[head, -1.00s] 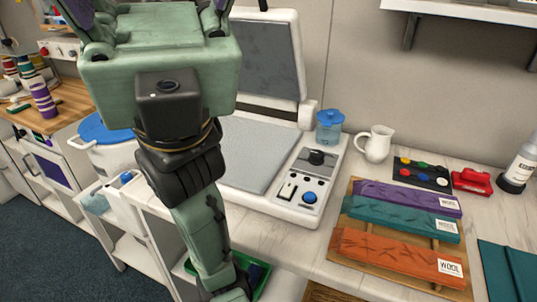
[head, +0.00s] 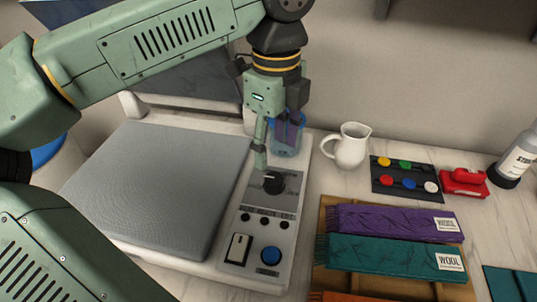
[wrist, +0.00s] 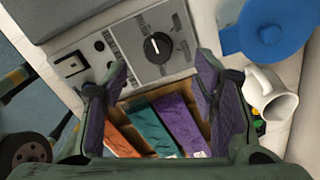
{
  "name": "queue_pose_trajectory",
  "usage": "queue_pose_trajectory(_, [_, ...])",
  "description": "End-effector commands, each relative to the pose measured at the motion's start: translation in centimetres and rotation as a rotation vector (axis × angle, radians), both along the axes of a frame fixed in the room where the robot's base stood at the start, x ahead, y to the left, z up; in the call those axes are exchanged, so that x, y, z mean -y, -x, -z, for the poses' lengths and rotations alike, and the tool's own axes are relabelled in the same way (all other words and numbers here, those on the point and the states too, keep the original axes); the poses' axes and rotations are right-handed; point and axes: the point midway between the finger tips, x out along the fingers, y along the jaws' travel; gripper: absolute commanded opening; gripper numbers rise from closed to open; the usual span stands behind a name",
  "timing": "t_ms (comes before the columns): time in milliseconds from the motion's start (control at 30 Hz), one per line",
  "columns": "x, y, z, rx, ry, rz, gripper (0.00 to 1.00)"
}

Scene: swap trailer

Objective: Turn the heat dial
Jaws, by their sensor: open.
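The heat dial is a black round knob (head: 273,182) with a white pointer line, on the grey control panel (head: 285,207) of the white heat press. The dial also shows in the wrist view (wrist: 157,47), beyond and between my fingers. My gripper (head: 275,145) is above and just behind the dial in the head view, pointing down. Its purple-padded fingers are spread apart in the wrist view (wrist: 160,85), with nothing between them. I see no contact with the dial.
A blue-lidded jar (head: 288,137) stands close behind my gripper. A white pitcher (head: 347,146) is to the right. The panel also holds a rocker switch (head: 238,248) and a blue button (head: 271,256). Folded wool scarves (head: 390,224) lie on a wooden rack at the right.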

Motion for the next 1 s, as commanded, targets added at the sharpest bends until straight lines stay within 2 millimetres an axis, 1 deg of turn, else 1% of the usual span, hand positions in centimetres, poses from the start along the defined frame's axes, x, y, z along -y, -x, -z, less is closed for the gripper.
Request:
queue_pose_trajectory(133, [-0.1,0.1,1.6,-0.006,-0.002,-0.001,0.54])
queue_pose_trajectory(400, [0.0,0.1,5.7,-0.004,0.001,0.002,0.54])
queue_pose_trajectory(500, [0.0,0.1,6.7,-0.003,0.001,0.001,0.54])
queue_pose_trajectory(633, [0.1,0.1,7.2,-0.002,0.002,0.002,0.54])
queue_pose_trajectory(867, [0.1,0.1,7.3,-0.001,0.002,0.002,0.53])
queue_pose_trajectory(1000, [0.1,0.1,7.3,-0.001,0.002,0.002,0.44])
